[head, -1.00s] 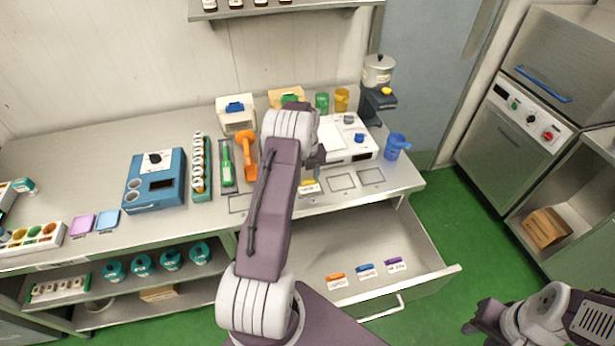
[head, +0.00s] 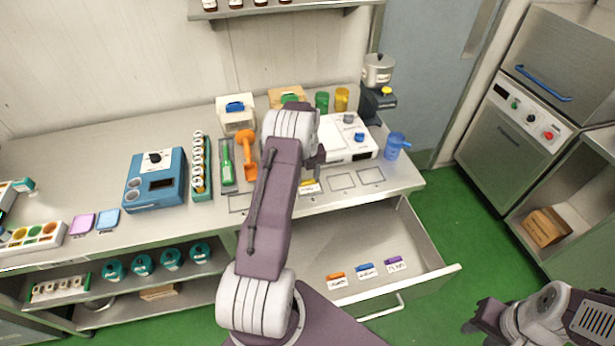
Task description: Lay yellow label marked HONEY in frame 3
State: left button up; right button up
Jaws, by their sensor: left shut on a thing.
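The yellow label (head: 309,187), a white card with a yellow top, is at the counter's front edge, over or in one of the outlined frames. Its writing is too small to read. My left gripper (head: 314,176) is shut on it from above, its fingers partly hidden behind my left arm. Two empty outlined frames show to its right, a nearer one (head: 342,181) and a further one (head: 371,176). Another frame (head: 239,203) lies left of my arm. The frame numbers cannot be read. My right gripper (head: 478,322) is at the lower right, away from the counter; its jaws are unclear.
The open drawer (head: 430,259) below holds orange (head: 336,280), blue (head: 365,270) and purple (head: 395,263) labels. A white scale-like machine (head: 350,150) stands behind the frames, and a blue jug (head: 396,146) stands right of it. An orange scoop (head: 248,160) lies left of my arm.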

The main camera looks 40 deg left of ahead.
pick_arm(q)
jog(key=shift+f, duration=0.25)
dwell(0.4)
jog(key=o, duration=1.4)
jog(key=o, duration=0.5)
jog(key=shift+r+p, duration=2.6)
jog(key=shift+r, duration=1)
